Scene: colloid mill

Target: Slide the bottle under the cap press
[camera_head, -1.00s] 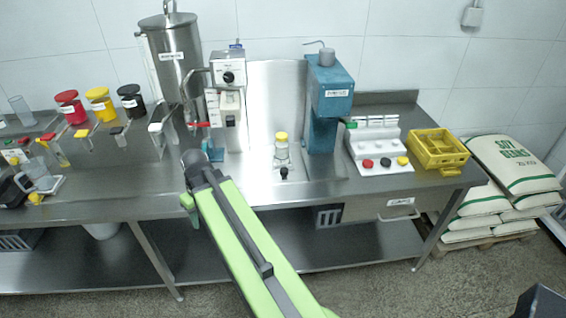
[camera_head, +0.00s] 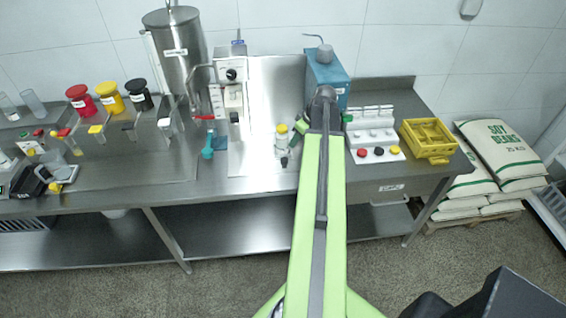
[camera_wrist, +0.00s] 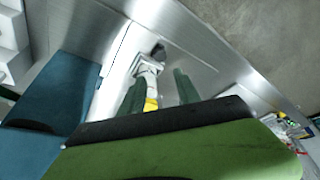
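The bottle (camera_head: 282,143), clear with a yellow cap, stands upright on the steel bench, left of the blue cap press (camera_head: 335,72). My arm covers the lower part of the press in the head view. In the wrist view the bottle (camera_wrist: 147,76) shows between my two dark green fingers, its yellow cap towards me. The press shows as a blue block (camera_wrist: 62,92) at the left there. My gripper (camera_wrist: 160,77) is open, with a gap on each side of the bottle. I cannot tell whether the fingers reach down to its level.
A white stand (camera_head: 374,137) with red, black and yellow caps is right of the press, then a yellow crate (camera_head: 428,139). A filling machine with a steel hopper (camera_head: 180,55) stands to the left. A small black knob (camera_head: 284,161) is just in front of the bottle.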

